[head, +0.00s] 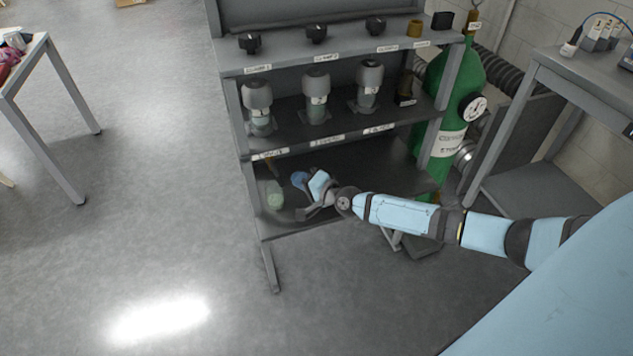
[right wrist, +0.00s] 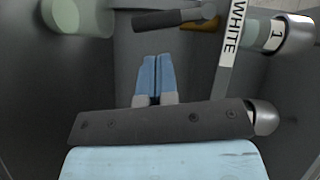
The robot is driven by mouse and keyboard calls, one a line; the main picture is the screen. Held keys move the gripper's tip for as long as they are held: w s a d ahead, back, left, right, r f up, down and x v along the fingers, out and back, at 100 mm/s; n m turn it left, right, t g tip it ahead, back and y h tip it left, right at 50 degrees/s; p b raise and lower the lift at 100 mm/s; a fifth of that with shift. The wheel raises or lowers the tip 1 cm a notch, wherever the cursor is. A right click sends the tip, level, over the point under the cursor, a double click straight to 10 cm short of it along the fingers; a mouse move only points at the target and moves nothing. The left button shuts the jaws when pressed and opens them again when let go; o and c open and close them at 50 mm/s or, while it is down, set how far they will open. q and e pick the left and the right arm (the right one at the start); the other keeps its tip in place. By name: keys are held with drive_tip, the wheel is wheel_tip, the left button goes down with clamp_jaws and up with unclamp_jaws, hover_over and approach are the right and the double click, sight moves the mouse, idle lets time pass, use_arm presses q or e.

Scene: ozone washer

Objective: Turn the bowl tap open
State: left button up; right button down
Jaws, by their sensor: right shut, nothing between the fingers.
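My right gripper reaches into the lower bay of the grey rack in the head view, its blue fingertips (head: 299,179) pointing up and left. In the right wrist view the two blue fingers (right wrist: 156,78) are together with nothing between them. Ahead of them is a dark lever-like handle (right wrist: 168,20) with a brass piece (right wrist: 200,25) behind it, which looks like a tap. A gap shows between fingers and handle; I cannot tell whether the tap is open or closed. My left gripper is out of view.
A pale green vessel (head: 275,194) stands left of the gripper. Several capped vessels stand on the middle shelf (head: 290,133). A strip labelled WHITE (right wrist: 232,40) and a metal-ended cylinder (right wrist: 292,36) are near the handle. A green gas cylinder (head: 458,100) stands right of the rack.

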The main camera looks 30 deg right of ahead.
sight(282, 182)
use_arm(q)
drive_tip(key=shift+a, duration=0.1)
use_arm(e)
drive_tip(key=shift+w+a+f, duration=0.1)
drive_tip(key=shift+w+a, duration=0.15)
drive_tip(key=shift+a, duration=0.25)
drive_tip(key=shift+w+a+f, duration=0.1)
drive_tip(key=shift+w+a, duration=0.1)
drive_tip(key=shift+a, duration=0.25)
drive_tip(key=a+m+t+b, duration=0.1)
drive_tip(key=b, duration=0.3)
drive_tip(key=f+m+b, duration=0.1)
drive_tip(key=b, duration=0.3)
drive_tip(key=shift+w+a+t+y+b, duration=0.15)
drive_tip(key=shift+a+t+y+b, duration=0.15)
drive_tip(key=shift+a+t, duration=0.1)
drive_tip(key=shift+r, duration=0.15)
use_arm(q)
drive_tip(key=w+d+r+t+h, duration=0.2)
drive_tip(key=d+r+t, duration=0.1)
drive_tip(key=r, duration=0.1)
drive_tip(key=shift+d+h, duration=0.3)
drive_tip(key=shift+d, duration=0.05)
